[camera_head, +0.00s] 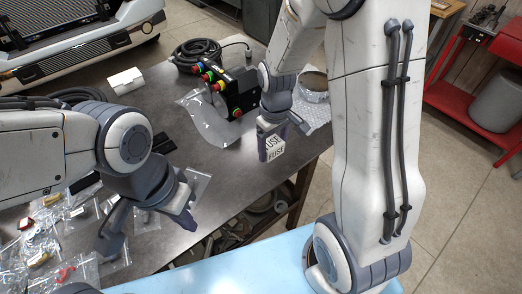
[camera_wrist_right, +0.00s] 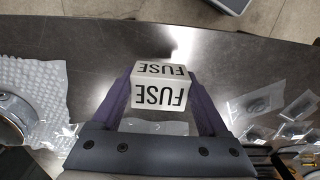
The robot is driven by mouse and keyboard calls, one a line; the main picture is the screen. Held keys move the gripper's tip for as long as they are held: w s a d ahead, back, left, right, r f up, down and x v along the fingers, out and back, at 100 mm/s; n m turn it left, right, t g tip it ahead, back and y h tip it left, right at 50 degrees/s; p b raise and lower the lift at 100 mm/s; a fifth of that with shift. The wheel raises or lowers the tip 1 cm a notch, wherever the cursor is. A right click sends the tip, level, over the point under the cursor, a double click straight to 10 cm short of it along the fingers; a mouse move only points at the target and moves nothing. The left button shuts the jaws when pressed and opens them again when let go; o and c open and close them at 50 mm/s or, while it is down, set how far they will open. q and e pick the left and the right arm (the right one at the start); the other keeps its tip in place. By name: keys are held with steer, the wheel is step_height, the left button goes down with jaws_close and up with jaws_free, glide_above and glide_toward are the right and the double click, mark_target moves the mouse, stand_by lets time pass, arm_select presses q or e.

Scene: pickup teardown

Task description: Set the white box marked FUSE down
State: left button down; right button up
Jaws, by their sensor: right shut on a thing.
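The white box marked FUSE (camera_head: 275,151) is between the fingers of my right gripper (camera_head: 271,138), over the table's right part near its front edge. In the right wrist view the box (camera_wrist_right: 160,86) shows two faces lettered FUSE, with the purple fingers of my right gripper (camera_wrist_right: 160,108) pressed on its two sides. I cannot tell whether its underside touches the table. My left gripper (camera_head: 148,224) is open and empty, over the table's front left part.
The dark metal table (camera_head: 229,163) has bare room in its middle. Bagged small parts (camera_head: 60,225) lie at the front left. A black control box with coloured buttons (camera_head: 233,92), a coiled cable (camera_head: 200,52), a metal ring (camera_head: 313,84) and another white box (camera_head: 126,81) stand farther back.

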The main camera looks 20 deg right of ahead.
steer(key=w+a+f, duration=0.2)
steer(key=w, duration=0.1)
steer(key=shift+a+p, duration=0.2)
steer(key=shift+p, duration=0.1)
step_height(320, 180, down, 4)
steer(key=shift+w+r+p, duration=0.1)
steer(key=shift+p, duration=0.4)
steer(key=shift+f, duration=0.25)
steer(key=shift+f, duration=0.2)
steer(key=o, duration=1.3)
steer(key=shift+r, duration=0.1)
